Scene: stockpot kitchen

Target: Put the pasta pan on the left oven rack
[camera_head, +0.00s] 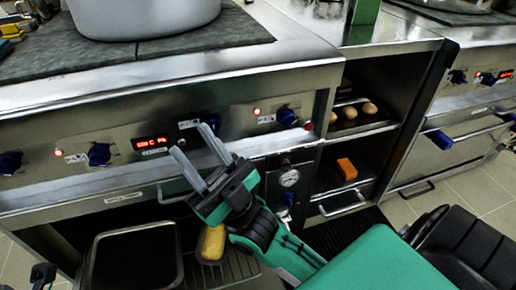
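A rectangular pan with a metal rim and dark inside (92,262) sits low at the left in the open oven bay below the control panel; I cannot tell whether it is the pasta pan. Its lower part is cut off by the picture edge. A wire oven rack (238,268) shows to its right, partly hidden by my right arm. My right gripper (192,150) is open and empty, in front of the control panel, fingers pointing up and left. My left gripper is not clearly seen.
A yellow loaf-like item (212,243) is just below my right gripper. A large grey pot (145,18) stands on the cooktop. Shelves at right hold brown eggs or rolls (350,112) and an orange block (346,169). Blue knobs (99,154) stick out of the panel.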

